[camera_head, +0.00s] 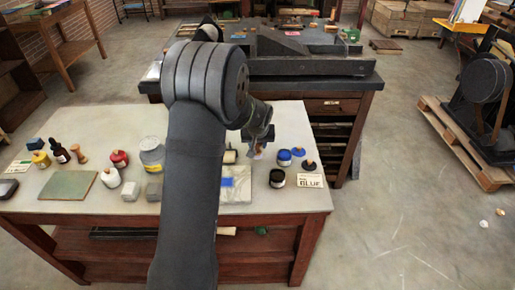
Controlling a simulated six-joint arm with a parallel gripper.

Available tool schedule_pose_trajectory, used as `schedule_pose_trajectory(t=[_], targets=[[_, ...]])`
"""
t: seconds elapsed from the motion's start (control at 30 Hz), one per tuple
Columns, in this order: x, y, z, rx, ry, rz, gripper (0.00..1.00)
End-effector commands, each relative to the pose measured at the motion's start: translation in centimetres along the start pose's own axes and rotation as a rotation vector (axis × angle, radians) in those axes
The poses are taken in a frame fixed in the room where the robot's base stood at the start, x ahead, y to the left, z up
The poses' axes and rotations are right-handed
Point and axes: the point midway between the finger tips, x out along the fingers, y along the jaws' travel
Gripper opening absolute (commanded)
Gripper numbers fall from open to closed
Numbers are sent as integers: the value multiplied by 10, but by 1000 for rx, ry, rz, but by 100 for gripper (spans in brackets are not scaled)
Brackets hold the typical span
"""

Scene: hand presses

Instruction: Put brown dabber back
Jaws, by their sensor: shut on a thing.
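My gripper (259,142) is over the right part of the pale table, beyond the slab and left of the blue ink tin. It is shut on a small brown-handled thing (257,152), which looks like the brown dabber. The fingers cover most of it, and I cannot tell whether its lower end touches the table. Two brown-knobbed dabbers stand near the blue tin, one (298,152) with a blue base and one (309,166) with a darker base. A card reading BLUE (311,181) is in front of them.
A blue-lidded tin (284,157) and a dark tin (277,178) stand right of my gripper. A pale slab (238,190) with a blue patch lies nearer. Several bottles and jars, including a red one (119,159), stand left of my arm. A dark press bench (330,85) is behind.

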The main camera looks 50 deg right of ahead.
Motion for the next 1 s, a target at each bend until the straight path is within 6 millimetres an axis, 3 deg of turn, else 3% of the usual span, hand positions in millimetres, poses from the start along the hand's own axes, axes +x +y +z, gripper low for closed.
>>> schedule_pose_trajectory(t=[0.13, 0.5, 0.53, 0.6, 1.0], targets=[[19, 0, 8, 0, -1, 0, 12], [23, 0, 10, 0, -1, 0, 12], [22, 0, 10, 0, -1, 0, 41], [22, 0, 10, 0, -1, 0, 55], [16, 0, 8, 0, 1, 0, 57]])
